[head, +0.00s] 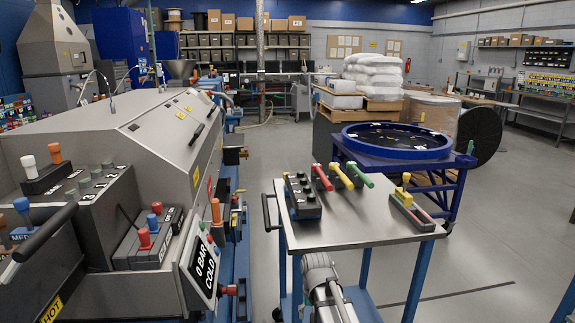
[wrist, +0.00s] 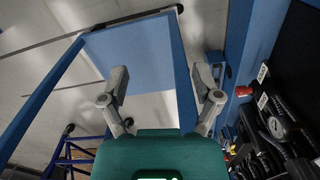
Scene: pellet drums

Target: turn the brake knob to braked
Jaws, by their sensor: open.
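I cannot tell for sure which control is the brake knob, as no readable brake label shows. A red knob (wrist: 243,91) sticks out beside a blue beam, right of my gripper (wrist: 163,80) in the wrist view. In the head view a red knob (head: 228,290) sits low on the machine's side, by the "0 BAR COLD" display (head: 204,266); it may be the same one. My gripper's two grey fingers are spread apart with nothing between them. A blue panel lies beyond them. My silver arm shows in front of the cart in the head view, its gripper not clearly visible.
A steel-topped cart (head: 350,232) holds red, yellow and green handles (head: 342,176) and a lever block (head: 410,212). The grey machine (head: 120,140) fills the left. Floor at right is open.

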